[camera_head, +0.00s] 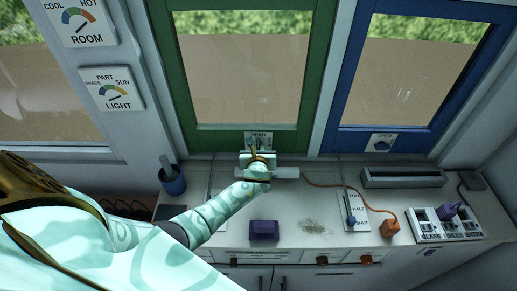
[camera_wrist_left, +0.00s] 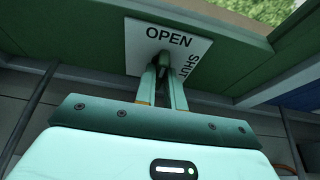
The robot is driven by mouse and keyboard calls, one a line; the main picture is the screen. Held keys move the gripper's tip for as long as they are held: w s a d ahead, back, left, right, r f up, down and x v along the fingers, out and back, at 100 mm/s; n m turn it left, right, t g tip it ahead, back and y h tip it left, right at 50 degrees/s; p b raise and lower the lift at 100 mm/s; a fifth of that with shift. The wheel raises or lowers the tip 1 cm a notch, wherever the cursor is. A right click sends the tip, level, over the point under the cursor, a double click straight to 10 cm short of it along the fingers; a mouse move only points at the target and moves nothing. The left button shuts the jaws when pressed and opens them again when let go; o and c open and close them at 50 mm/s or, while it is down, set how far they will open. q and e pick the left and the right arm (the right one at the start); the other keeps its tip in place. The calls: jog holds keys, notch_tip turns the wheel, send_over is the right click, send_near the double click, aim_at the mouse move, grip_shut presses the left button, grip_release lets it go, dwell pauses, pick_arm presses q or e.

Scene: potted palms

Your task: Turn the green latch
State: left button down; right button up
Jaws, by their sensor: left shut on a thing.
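The green-framed window (camera_head: 316,60) has a white plate (camera_head: 268,135) low on its frame. In the left wrist view the plate (camera_wrist_left: 135,60) reads OPEN along the top and SHUT down the right side. A dark green latch (camera_wrist_left: 160,58) sits on the plate. My left gripper (camera_wrist_left: 162,72) is shut on the latch, with one finger on each side of it. In the head view my left gripper (camera_head: 258,152) reaches the plate from below and hides most of it. Which word the latch points to I cannot tell. My right gripper is not in view.
A blue-framed window (camera_head: 335,105) with its own latch plate (camera_head: 381,143) is to the right. A thin rod (camera_head: 345,190) stands mid-right.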

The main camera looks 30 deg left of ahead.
pick_arm(q)
jog(key=shift+f, duration=0.1)
jog(key=c, duration=1.5)
grip_release()
jog(key=shift+s+d+r, duration=0.25)
jog(key=shift+s+d, duration=0.05)
jog(key=shift+s, duration=0.1)
jog(key=p+v, duration=0.2)
jog(key=v, duration=1.3)
jog(key=shift+s, duration=0.15)
